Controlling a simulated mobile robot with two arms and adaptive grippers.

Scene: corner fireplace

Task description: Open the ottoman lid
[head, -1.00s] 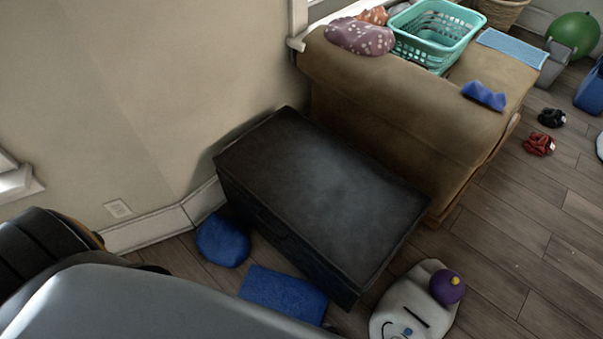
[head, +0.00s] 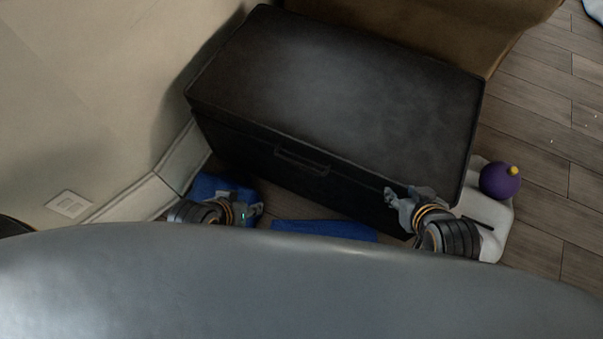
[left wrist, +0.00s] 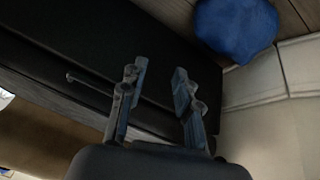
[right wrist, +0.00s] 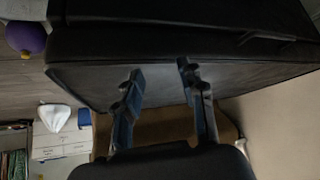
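The black ottoman (head: 340,85) stands against the wall with its lid down. A handle (head: 302,162) sits on its front face. My left gripper (head: 256,211) is in front of the ottoman's left part, low, over a blue round cushion. In the left wrist view its two fingers (left wrist: 158,72) are apart with nothing between them, and the dark ottoman (left wrist: 70,40) fills the left. My right gripper (head: 390,198) is in front of the ottoman's right part, below the lid edge. In the right wrist view its fingers (right wrist: 160,70) are apart and empty. Contact with the ottoman cannot be told.
The blue cushion (head: 207,186) and a blue flat item (head: 322,230) lie on the floor before the ottoman. A purple ball (head: 498,181) rests on a white plush item (head: 500,225) at right. The brown sofa (head: 440,25) stands behind.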

